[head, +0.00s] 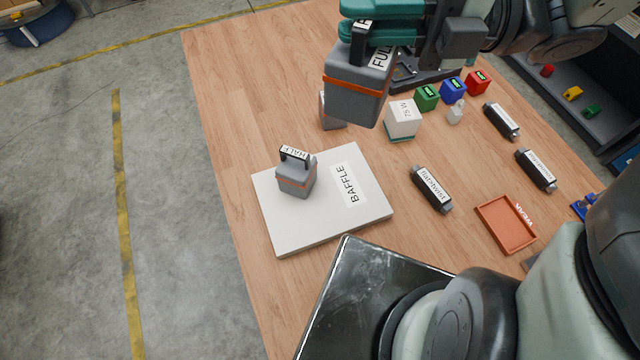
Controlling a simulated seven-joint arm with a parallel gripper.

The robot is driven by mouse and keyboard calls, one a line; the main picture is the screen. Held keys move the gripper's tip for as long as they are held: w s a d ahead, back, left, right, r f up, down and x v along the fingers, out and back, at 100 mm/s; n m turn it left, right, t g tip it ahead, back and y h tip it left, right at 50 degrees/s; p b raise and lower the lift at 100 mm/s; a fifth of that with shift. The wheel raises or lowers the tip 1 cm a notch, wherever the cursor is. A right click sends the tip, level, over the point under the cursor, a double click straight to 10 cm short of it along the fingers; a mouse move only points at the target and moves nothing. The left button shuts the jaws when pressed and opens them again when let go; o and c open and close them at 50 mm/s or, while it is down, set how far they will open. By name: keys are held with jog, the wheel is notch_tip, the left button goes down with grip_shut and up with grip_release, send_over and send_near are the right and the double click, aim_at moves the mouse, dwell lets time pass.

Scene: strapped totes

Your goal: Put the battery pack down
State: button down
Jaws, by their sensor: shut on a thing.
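My gripper (378,32) is shut on the handle of a large grey battery pack (357,98) with an orange band and a label that reads "FULL". It holds the pack upright in the air above the table's far part. A smaller grey pack (297,180) with an orange band and a "HALF" label stands on a white plate (285,235) marked "BAFFLE". A further grey block (333,122) stands on the table, partly hidden behind the held pack.
A white "75 W" block (402,120) and green (427,98), blue (453,91) and red (478,83) blocks stand to the right. Several dark labelled cylinders (431,189) and an orange tray (505,224) lie nearer. The wooden table (225,125) is clear at left.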

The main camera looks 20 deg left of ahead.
notch_tip(320, 180, down, 29)
dwell(0.8)
jog(key=shift+f, duration=0.1)
jog(key=c, duration=1.1)
grip_release()
jog(key=shift+f, duration=0.1)
